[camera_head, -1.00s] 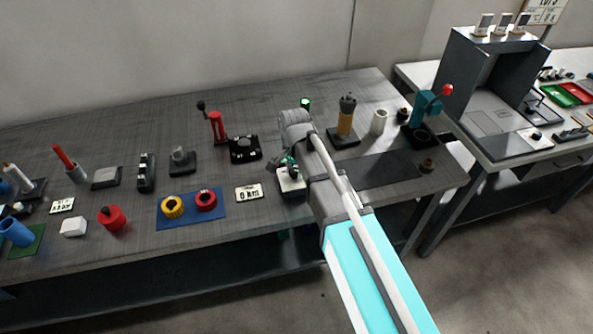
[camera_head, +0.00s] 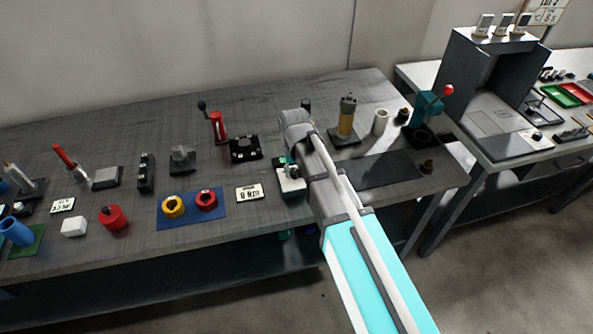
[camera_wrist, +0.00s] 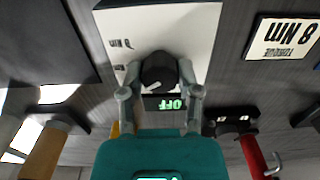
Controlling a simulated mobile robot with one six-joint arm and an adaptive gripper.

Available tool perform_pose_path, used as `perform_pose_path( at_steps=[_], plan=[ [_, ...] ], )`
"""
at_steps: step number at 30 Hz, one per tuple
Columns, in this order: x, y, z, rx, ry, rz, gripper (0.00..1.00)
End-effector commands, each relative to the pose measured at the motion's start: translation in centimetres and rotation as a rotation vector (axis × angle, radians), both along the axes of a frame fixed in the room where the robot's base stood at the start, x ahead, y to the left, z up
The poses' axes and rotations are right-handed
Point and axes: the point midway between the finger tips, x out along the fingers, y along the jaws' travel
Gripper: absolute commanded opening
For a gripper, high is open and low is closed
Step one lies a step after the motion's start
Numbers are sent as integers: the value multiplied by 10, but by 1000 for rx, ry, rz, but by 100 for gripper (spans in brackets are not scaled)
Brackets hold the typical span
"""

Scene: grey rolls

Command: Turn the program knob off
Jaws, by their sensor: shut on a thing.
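The program knob (camera_wrist: 158,70) is a dark round knob with a pale pointer line on a white panel (camera_wrist: 165,22). My gripper (camera_wrist: 160,88) is shut on the knob, one grey finger on each side of it. A small display (camera_wrist: 170,103) beside the knob, between the fingers, reads OFF in green letters. In the head view my gripper is at the white knob box (camera_head: 291,186) at the table's front. The knob itself is hard to make out there.
A torque plate (camera_head: 249,193) lies left of the knob box. A red lever (camera_head: 217,126), a black device (camera_head: 245,148), an orange-bodied post (camera_head: 347,118) and a white cylinder (camera_head: 380,122) stand nearby. The grey table (camera_head: 120,120) has free room at the back left.

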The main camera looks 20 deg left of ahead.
Motion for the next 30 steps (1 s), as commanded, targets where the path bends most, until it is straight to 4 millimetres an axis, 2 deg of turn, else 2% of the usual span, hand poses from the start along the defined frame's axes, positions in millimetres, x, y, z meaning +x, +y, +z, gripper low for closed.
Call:
perform_pose_path(
  at_steps=[21, 30],
  plan=[
    [1, -3, 0, -7, -1, 676, 0],
    [1, -3, 0, -8, -1, 891, 0]
  ],
)
